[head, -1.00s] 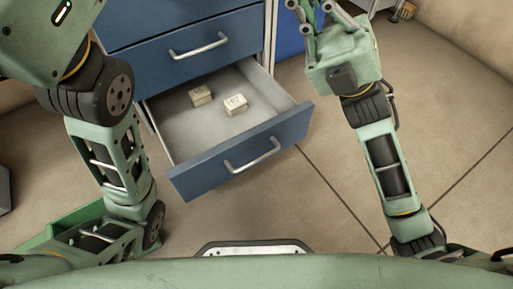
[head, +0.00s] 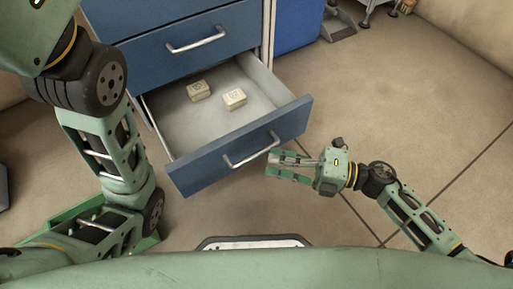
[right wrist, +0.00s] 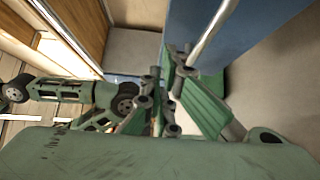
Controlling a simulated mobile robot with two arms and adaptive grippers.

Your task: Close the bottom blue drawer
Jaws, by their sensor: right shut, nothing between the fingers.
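The bottom blue drawer (head: 243,148) is pulled out of the blue cabinet, with its light inside showing. Its front has a silver bar handle (head: 251,149). Two small cream boxes lie in it, one at the left (head: 199,91) and one at the right (head: 235,98). My right gripper (head: 272,166) is just outside the drawer front, near the handle's right end, its fingers pointing left; whether it touches the front is unclear. It is shut and empty. In the right wrist view the blue front (right wrist: 225,38) and part of the handle show close to the fingers. My left gripper is out of view.
A closed blue drawer (head: 190,45) with its own handle sits above. The floor right of the drawer (head: 400,90) is clear.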

